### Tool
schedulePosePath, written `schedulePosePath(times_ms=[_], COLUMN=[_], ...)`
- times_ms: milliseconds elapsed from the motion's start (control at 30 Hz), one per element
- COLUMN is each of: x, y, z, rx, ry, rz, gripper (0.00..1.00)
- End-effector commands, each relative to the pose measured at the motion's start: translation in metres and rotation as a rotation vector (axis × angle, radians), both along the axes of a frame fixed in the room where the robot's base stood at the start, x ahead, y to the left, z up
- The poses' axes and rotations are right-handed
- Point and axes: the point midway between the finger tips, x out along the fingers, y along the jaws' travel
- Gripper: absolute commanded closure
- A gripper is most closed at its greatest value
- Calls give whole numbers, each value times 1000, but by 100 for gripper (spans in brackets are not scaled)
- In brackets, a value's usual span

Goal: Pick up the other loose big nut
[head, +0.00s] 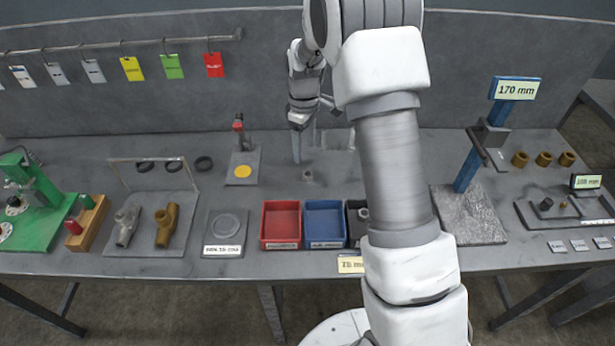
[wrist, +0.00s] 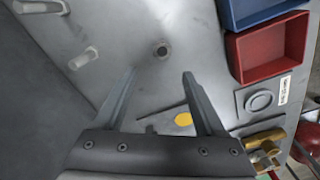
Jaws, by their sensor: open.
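A small grey nut (head: 307,174) with a dark hole lies flat on the grey bench, behind the bins. In the wrist view the nut (wrist: 160,50) lies just beyond my fingertips, near the line midway between them. My gripper (head: 304,152) points down at the bench behind the nut. In the wrist view my gripper (wrist: 158,74) has its two fingers spread apart with nothing between them. Another grey nut-like piece (head: 363,213) shows in the dark bin (head: 353,238), which my arm partly hides.
A red bin (head: 281,241) and a blue bin (head: 325,240) stand at the front. A plate with a yellow disc (head: 243,171) and a red-topped post lies left. Bare bench surrounds the nut.

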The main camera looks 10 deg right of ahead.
Motion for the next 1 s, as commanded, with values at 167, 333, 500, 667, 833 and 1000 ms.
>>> schedulePosePath(times_ms=[167, 333, 500, 667, 833, 1000], x=[-1, -2, -7, -7, -6, -6], y=[0, -1, -3, -3, -3, -3], z=[-26, -35, -60, -79, -82, -82], rx=[1, 0, 0, 0, 0, 0], ry=[2, 1, 4, 1, 0, 0], rz=[-2, -2, -1, -1, -1, -1], gripper=[28, 28, 28, 28, 28, 36])
